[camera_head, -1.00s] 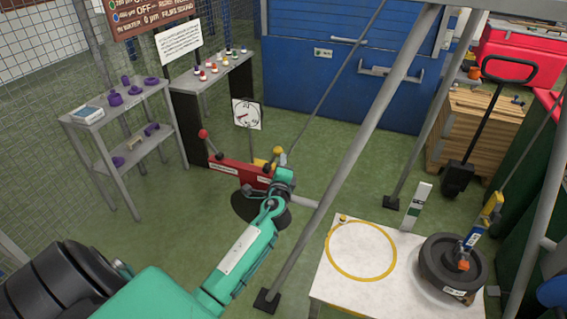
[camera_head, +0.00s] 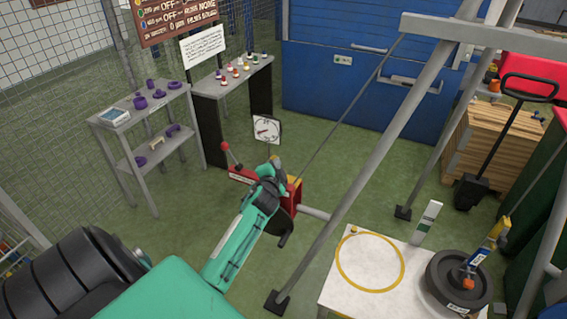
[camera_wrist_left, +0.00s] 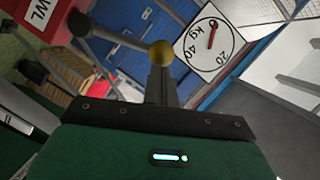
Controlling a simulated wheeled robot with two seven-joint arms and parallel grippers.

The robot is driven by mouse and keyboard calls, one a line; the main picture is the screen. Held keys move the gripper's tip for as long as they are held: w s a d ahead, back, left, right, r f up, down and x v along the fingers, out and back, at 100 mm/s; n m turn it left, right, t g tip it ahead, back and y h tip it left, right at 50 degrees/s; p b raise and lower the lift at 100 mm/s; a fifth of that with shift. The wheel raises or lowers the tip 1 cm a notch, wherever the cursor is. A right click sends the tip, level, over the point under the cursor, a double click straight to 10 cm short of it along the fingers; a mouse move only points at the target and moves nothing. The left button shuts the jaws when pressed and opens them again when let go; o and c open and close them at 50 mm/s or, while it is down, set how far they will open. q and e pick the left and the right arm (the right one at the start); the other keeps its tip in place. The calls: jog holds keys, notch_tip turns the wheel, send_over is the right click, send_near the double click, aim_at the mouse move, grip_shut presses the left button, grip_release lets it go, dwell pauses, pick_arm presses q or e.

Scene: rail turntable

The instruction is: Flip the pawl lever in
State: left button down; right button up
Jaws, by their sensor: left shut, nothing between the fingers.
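The pawl lever's yellow ball knob (camera_wrist_left: 162,53) shows in the left wrist view, right at the tips of my left gripper (camera_wrist_left: 160,72). The gripper's dark fingers are shut with nothing between them. I cannot tell whether they touch the knob. A red plate (camera_wrist_left: 38,14) with a white label ending in "WL" is at the upper left there. In the head view my left gripper (camera_head: 273,168) is at the red winch frame (camera_head: 241,177) and hides most of the pawl lever. A red-knobbed lever (camera_head: 226,150) stands to its left. My right gripper is not in view.
A kg dial (camera_head: 267,129) stands behind the winch. A slanting grey post (camera_head: 365,170) and a white table (camera_head: 335,290) with a yellow ring and a dark weight are to the right. Shelves (camera_head: 150,150) stand at the left. Green floor is clear between.

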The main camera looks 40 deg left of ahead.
pick_arm(q)
jog(key=shift+s+a+f+n+p, duration=0.15)
jog(key=shift+a, duration=0.4)
jog(key=shift+s+a+f+n+p, duration=0.1)
jog(key=shift+a+n+p, duration=0.05)
jog(key=shift+a, duration=0.35)
jog(key=shift+r, duration=0.1)
